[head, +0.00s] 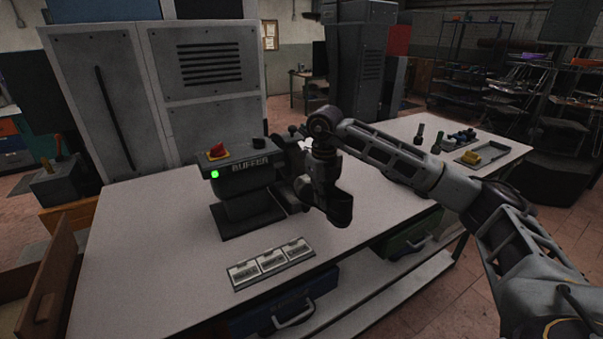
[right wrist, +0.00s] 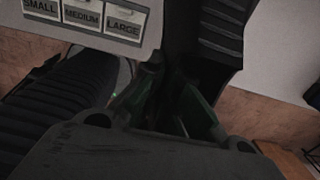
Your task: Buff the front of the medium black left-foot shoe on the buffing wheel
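The buffer (head: 247,180) stands on the workbench, with a red knob on top and a lit green light on its front. Its buffing wheel is on the right side, mostly hidden behind my right arm. My right gripper (head: 326,188) hangs just right of the buffer, pointing down. A black shoe (head: 341,210) is at its fingertips, over the bench's front part. In the right wrist view the black shoe (right wrist: 213,28) runs up from between the gripper's fingers (right wrist: 168,98), which are closed on it. Wheel contact cannot be seen. My left gripper is out of view.
A plate labelled small, medium and large (head: 271,263) lies at the bench's front edge. Grey cabinets (head: 205,70) stand behind. The bench's left part (head: 140,245) is clear.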

